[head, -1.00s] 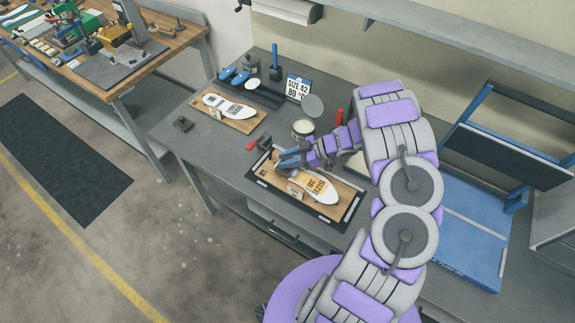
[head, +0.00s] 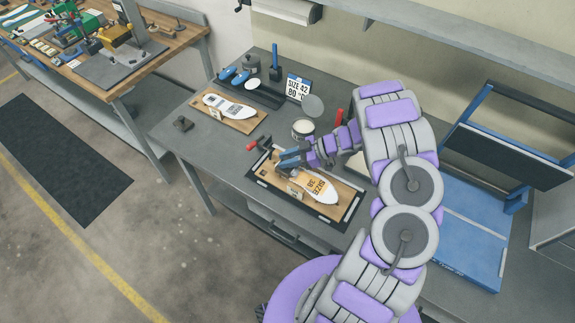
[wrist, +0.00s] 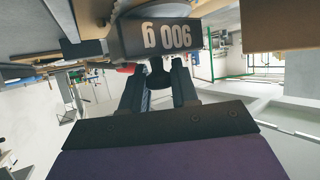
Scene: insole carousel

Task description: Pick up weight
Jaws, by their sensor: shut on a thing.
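The weight (wrist: 160,40) is a dark block marked "900 g", which appears upside down in the wrist view. My gripper (wrist: 160,80) is shut on the weight's narrow dark neck, with one finger on each side. In the head view my gripper (head: 283,159) is over the board (head: 345,193) with the white and tan insole marked "SIZE 38" (head: 322,187). The weight is mostly hidden there by my fingers. I cannot tell from these views whether it touches the insole or board.
A second board with a white insole (head: 230,106) lies at the back left. A "SIZE 42" sign (head: 298,88), a round tin (head: 303,128) and a red-handled tool (head: 258,144) are nearby. A small dark block (head: 183,124) sits near the left edge. Bare grey table surrounds it.

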